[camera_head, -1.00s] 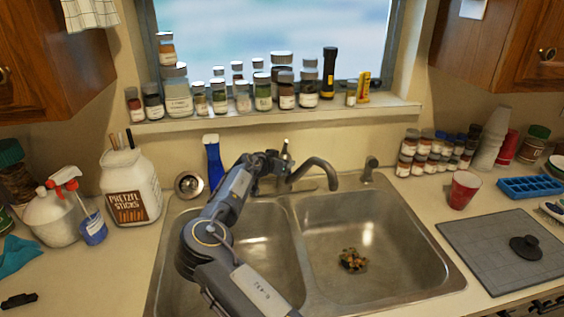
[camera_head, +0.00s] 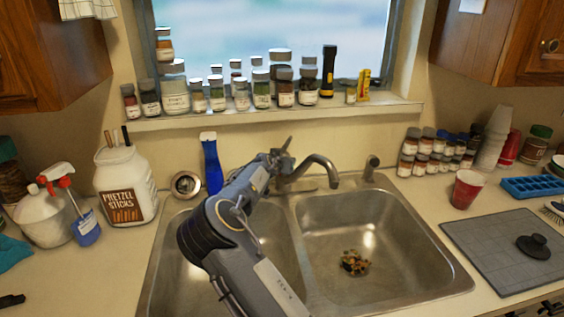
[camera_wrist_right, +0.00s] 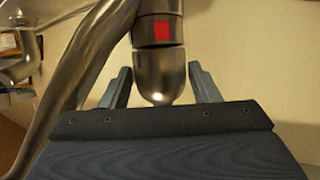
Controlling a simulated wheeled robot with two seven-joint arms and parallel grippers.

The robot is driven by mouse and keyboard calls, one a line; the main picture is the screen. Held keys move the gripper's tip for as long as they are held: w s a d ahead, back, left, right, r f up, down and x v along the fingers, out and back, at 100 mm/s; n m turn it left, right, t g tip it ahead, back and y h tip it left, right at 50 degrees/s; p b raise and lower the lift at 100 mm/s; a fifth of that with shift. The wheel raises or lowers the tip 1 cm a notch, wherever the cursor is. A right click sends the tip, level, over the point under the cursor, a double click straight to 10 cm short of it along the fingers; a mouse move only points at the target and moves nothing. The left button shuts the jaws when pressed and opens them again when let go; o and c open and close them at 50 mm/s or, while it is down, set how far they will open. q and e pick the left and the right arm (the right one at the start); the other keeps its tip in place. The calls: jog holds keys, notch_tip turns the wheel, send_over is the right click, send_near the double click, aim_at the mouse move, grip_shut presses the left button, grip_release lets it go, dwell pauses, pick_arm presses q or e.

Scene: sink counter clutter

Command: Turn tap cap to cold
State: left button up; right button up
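The metal tap stands behind the double sink, its curved spout (camera_head: 318,162) reaching over the right basin. In the right wrist view, its rounded metal cap (camera_wrist_right: 158,72) shows a red square mark facing the camera. My right gripper (camera_wrist_right: 162,76) is open, with one finger on each side of the cap and narrow gaps visible; I cannot tell whether either finger touches it. In the head view, my right arm crosses the left basin, and its wrist hides much of the tap base and cap. My left gripper is not in view.
A double steel sink (camera_head: 368,217) has food scraps (camera_head: 354,263) in its right basin. A blue-handled brush (camera_head: 211,165) and a pretzel jar (camera_head: 124,187) stand left of the tap. Jars crowd the sill (camera_head: 275,115) above. A red cup (camera_head: 467,189) stands at right.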

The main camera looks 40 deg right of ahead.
jog(key=b+v, duration=0.2)
jog(key=v, duration=0.5)
jog(key=shift+s+a+r, duration=0.15)
jog(key=shift+s+a, duration=0.1)
